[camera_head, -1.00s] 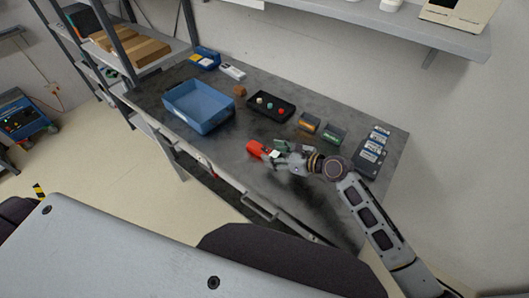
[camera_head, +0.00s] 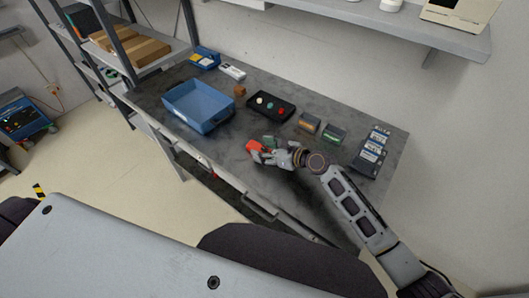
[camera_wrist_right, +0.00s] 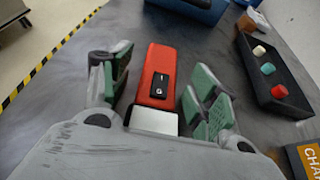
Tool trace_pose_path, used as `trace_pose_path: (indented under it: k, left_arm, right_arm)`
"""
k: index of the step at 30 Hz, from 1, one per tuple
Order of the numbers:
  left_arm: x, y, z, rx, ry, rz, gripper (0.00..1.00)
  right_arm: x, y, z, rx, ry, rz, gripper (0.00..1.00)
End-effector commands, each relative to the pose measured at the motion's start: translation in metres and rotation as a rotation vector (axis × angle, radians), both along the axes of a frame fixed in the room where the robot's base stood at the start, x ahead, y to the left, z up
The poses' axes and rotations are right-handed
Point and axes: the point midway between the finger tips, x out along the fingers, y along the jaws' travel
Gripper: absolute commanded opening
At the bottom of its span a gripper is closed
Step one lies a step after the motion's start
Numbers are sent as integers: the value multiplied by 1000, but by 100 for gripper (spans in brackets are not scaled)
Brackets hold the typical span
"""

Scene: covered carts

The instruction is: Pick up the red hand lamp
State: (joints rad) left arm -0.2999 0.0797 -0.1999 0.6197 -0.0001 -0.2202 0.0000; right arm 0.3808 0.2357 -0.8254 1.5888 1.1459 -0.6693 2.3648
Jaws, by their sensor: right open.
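The red hand lamp (camera_head: 254,146) lies on the dark worktable (camera_head: 205,152). In the right wrist view the lamp (camera_wrist_right: 158,72) shows a black switch on its red body and a pale end close to the palm. My right gripper (camera_head: 264,152) is open around it, and in the wrist view its green-padded fingers (camera_wrist_right: 160,82) stand on either side of the lamp. A small gap shows on both sides, wider on the right. In the head view the gripper partly hides the lamp. My left gripper is not in view.
A blue bin (camera_head: 198,106) stands behind and left of the lamp. A black tray with coloured knobs (camera_head: 270,106) and an orange and a green box (camera_head: 333,133) stand behind my right gripper. A dark case (camera_head: 370,155) lies at the right.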

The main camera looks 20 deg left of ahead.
Motion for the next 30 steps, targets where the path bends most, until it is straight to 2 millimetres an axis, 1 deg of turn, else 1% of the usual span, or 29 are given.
trace_pose_path:
  k: [5, 6, 17, 30]
  left_arm:
    - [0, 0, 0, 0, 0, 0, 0]
    - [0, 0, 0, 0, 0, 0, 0]
    - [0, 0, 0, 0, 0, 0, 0]
    - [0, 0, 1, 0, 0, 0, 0]
  right_arm:
    - [0, 0, 0, 0, 0, 0, 61]
    - [0, 0, 0, 0, 0, 0, 58]
    - [0, 0, 0, 0, 0, 0, 12]
    - [0, 0, 3, 2, -1, 0, 11]
